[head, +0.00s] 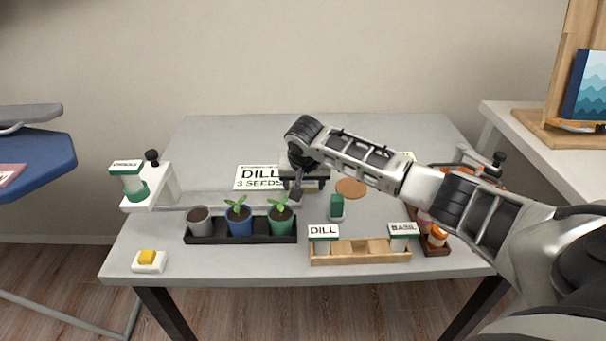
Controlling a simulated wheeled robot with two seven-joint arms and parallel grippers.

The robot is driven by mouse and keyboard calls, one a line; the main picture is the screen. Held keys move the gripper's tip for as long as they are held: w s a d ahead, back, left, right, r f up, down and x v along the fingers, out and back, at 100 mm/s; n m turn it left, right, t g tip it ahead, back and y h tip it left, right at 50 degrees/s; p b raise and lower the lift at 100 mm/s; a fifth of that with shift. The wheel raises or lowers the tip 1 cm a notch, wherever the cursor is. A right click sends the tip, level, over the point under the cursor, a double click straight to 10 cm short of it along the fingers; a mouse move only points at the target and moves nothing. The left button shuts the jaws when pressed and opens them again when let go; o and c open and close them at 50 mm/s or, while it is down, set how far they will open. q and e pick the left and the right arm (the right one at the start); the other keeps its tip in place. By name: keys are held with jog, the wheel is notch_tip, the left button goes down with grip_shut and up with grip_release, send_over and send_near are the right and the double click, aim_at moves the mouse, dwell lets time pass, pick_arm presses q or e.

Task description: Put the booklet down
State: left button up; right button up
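My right gripper (305,192) is low over the middle of the grey table (400,135), pointing down. It is beside and partly in front of a white card (257,178) reading "DILL 3 SEEDS". Its fingers are small and dark, and I cannot tell whether they hold anything. No booklet is plainly seen in it. A flat pinkish item (10,175) lies on the blue padded board (45,150) at the left edge; it could be a booklet, but is cut off. A blue wave-patterned panel or book (588,88) stands on a wooden stand (575,135) at right. My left gripper is out of view.
A black tray (240,239) holds three pots, two with seedlings. A wooden rack (360,254) holds DILL and BASIL labels. A green-topped item (337,207), a brown disc (351,188), a yellow-topped block (148,260) and a white green-banded fixture (150,187) also stand there.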

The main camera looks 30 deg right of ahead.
jog(key=shift+r, duration=0.1)
jog(key=shift+c, duration=0.4)
jog(key=shift+r, duration=0.6)
notch_tip(320, 180, up, 2)
jog(key=shift+s+a+r, duration=0.1)
jog(key=shift+s+r, duration=0.05)
jog(key=shift+r, duration=0.1)
jog(key=s+a+r+p, duration=0.2)
jog(key=s+a+r, duration=0.3)
jog(key=s+r, duration=0.5)
jog(key=s+a+f+n+y, duration=0.1)
jog(key=s+a+n+y, duration=0.1)
jog(key=s+a+n, duration=0.4)
jog(key=a, duration=0.4)
jog(key=shift+s+a+t, duration=0.25)
jog(key=shift+s+t, duration=0.1)
jog(key=shift+t, duration=0.05)
jog(key=shift+d+f, duration=0.1)
